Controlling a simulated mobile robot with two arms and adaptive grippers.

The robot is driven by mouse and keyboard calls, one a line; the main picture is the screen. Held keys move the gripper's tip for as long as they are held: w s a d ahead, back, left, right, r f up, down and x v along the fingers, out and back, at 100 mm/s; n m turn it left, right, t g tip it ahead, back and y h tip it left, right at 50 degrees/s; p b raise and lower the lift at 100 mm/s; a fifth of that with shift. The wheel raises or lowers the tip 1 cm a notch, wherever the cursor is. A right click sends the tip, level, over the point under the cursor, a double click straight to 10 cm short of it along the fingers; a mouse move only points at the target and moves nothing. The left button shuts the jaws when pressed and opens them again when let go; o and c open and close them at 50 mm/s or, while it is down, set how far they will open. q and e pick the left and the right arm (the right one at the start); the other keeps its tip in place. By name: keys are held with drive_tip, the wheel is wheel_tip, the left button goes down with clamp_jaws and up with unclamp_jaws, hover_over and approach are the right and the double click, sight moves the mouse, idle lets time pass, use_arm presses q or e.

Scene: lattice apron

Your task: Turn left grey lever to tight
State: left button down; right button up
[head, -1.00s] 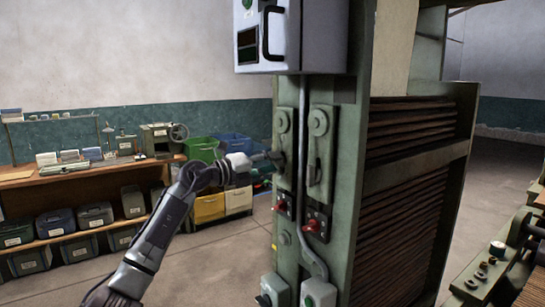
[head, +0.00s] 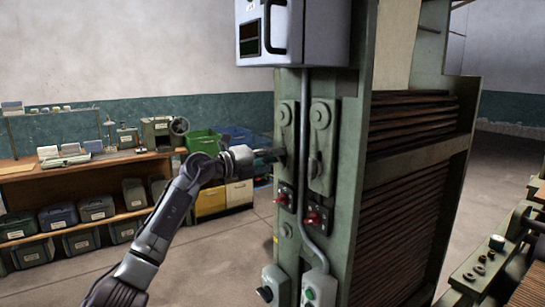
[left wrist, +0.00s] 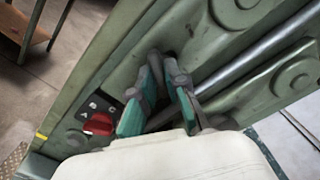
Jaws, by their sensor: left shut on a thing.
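The left grey lever (head: 283,140) is on the left mounting plate of the green post, below a round boss. My left gripper (head: 279,155) reaches it from the left and is shut on its handle. In the left wrist view my gripper's teal-sided fingers (left wrist: 166,68) close around the dark handle end, which they mostly hide. The lever's exact angle is hard to read, and no tight mark is legible. My right gripper is not in view.
A second grey lever (head: 314,163) hangs beside it, with a grey conduit (head: 303,150) between. Red switches sit below, one also in the left wrist view (left wrist: 98,124). A grey cabinet (head: 300,35) is above. A workbench (head: 90,165) with bins stands at left.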

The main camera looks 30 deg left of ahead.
use_arm(q)
drive_tip(key=shift+m, duration=0.3)
drive_tip(key=m+b, duration=0.3)
drive_tip(key=m, duration=0.8)
drive_tip(key=shift+m+b, duration=0.4)
drive_tip(key=c, duration=1.2)
unclamp_jaws()
drive_tip(key=shift+w+d, duration=0.1)
drive_tip(key=shift+w, duration=0.05)
drive_tip(key=shift+w+f, duration=0.1)
drive_tip(key=shift+w, duration=0.05)
